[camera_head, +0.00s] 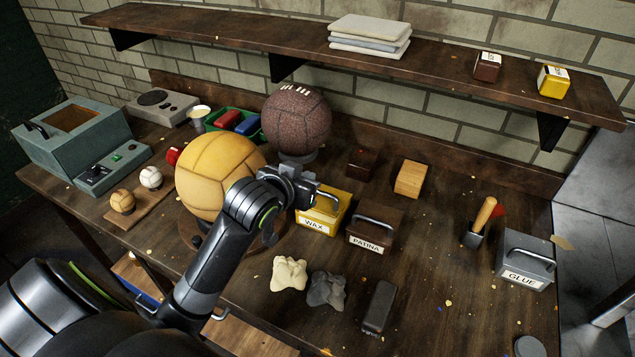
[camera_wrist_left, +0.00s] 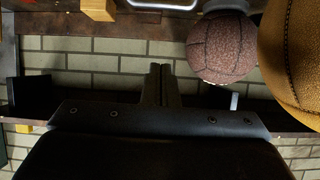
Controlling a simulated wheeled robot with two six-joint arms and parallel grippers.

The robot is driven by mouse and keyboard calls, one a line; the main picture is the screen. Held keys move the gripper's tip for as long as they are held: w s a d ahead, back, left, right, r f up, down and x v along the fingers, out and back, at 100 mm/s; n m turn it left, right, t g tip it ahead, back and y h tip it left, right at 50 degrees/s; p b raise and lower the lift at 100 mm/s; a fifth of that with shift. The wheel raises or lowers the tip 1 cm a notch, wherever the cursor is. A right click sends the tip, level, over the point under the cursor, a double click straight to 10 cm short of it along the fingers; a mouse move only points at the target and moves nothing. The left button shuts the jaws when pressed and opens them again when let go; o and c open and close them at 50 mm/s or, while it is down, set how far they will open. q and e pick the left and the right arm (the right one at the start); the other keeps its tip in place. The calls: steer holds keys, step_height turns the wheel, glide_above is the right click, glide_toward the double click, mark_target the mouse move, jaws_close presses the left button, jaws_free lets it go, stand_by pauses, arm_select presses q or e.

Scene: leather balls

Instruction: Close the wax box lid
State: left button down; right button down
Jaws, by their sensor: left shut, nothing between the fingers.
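The yellow wax box (camera_head: 313,223) with a white WAX label stands on the workbench, just right of the large tan ball. A metal handle shows at its top. My left gripper (camera_head: 311,192) is shut and empty, above the box's back left part, and covers some of its top. I cannot tell whether the lid is fully down or whether the gripper touches it. In the left wrist view the shut fingers (camera_wrist_left: 160,84) show with nothing between them. My right gripper is in neither view.
The tan ball (camera_head: 213,172) stands close left of the gripper, and a brown ball (camera_head: 296,120) behind it. The brown patina box (camera_head: 371,231) stands right of the wax box. Cloths (camera_head: 289,273) lie in front. A shelf (camera_head: 440,68) runs above the bench.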

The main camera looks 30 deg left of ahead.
arm_select(q)
glide_above(318, 204)
steer(key=w, duration=0.3)
steer(key=f, duration=0.3)
steer(key=f+p, duration=0.1)
steer(key=shift+s+a+f, duration=0.15)
steer(key=shift+s, duration=0.1)
steer(key=shift+s+f+p, duration=0.45)
steer(key=shift+s+f, duration=0.3)
steer(key=shift+f, duration=0.35)
steer(key=shift+s+f, duration=0.4)
steer(key=shift+s, duration=0.15)
steer(key=shift+w, duration=0.1)
steer(key=shift+f, duration=0.1)
steer(key=shift+s+f+t+b, duration=0.55)
steer(key=shift+f+t+b, duration=0.2)
steer(key=shift+b, duration=0.35)
steer(key=shift+s+f+p, duration=0.3)
steer(key=shift+s+p, duration=0.05)
steer(key=shift+s+f, duration=0.1)
steer(key=shift+f, duration=0.05)
